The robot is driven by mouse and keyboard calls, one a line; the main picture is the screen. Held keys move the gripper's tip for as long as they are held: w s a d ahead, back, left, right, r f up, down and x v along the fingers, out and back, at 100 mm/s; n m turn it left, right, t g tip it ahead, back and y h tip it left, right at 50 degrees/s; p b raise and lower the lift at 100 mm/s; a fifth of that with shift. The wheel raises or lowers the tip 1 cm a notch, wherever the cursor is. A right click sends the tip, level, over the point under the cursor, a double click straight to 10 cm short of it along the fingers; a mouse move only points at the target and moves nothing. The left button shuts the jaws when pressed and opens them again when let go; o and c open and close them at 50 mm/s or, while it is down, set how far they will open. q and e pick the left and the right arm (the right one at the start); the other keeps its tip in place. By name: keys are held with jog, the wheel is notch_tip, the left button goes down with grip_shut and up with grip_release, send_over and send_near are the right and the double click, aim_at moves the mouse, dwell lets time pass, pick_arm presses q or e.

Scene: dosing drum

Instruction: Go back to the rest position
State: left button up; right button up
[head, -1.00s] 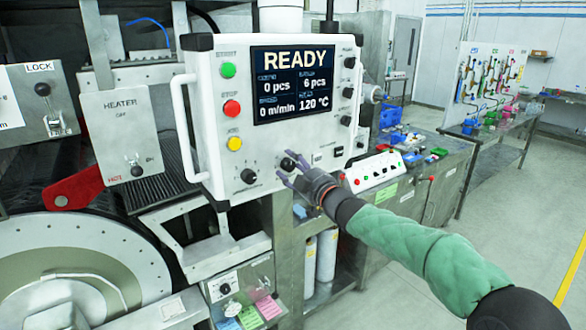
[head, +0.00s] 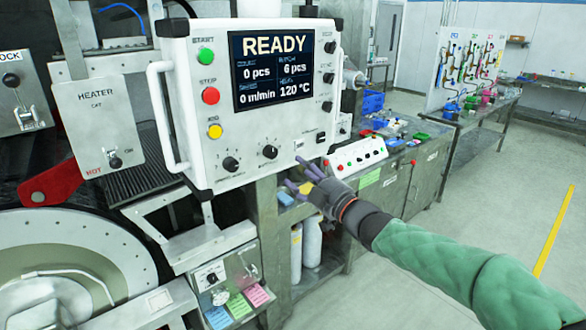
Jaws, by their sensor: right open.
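My right gripper (head: 298,181) is open and empty, with its purple fingers spread. It is just below the lower right edge of the white control panel (head: 180,110), apart from the panel's knobs. The panel's screen (head: 285,70) reads READY, 0 pcs, 6 pcs, 0 m/min and 120 °C. My right arm, in a green sleeve, comes in from the lower right. My left gripper is not in the view.
A heater box (head: 95,125) with a switch and a red lever (head: 50,185) are at the left, above a large round drum (head: 60,260). A small switch box (head: 212,277) is below. A workbench (head: 425,160) stands behind my right arm. The floor at the right is clear.

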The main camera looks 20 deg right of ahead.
jog(key=shift+s+d, duration=0.1)
jog(key=shift+s, duration=0.2)
jog(key=shift+f, duration=0.1)
jog(key=s+a+f+m+g+h, duration=0.1)
jog(key=a+f+m+g, duration=0.15)
jog(key=f, duration=1.05)
jog(key=a+f+m+g+h, duration=0.1)
jog(key=a+f+m+g, duration=0.15)
jog(key=f, duration=1.05)
jog(key=s+a+f+m+g, duration=0.1)
jog(key=a+f+m+g, duration=0.15)
jog(key=f, duration=1.05)
jog(key=s+a+f+m+g, duration=0.35)
jog(key=s+f+g, duration=0.25)
jog(key=s+f, duration=0.9)
jog(key=s+a+f+m+g, duration=0.2)
jog(key=s+a+f+g, duration=0.1)
jog(key=s+f, duration=0.6)
jog(key=s+g, duration=0.1)
jog(key=s, duration=0.3)
jog(key=shift+s+a+f+h, duration=0.2)
jog(key=shift+s+f+h, duration=0.1)
jog(key=shift+s+f, duration=0.1)
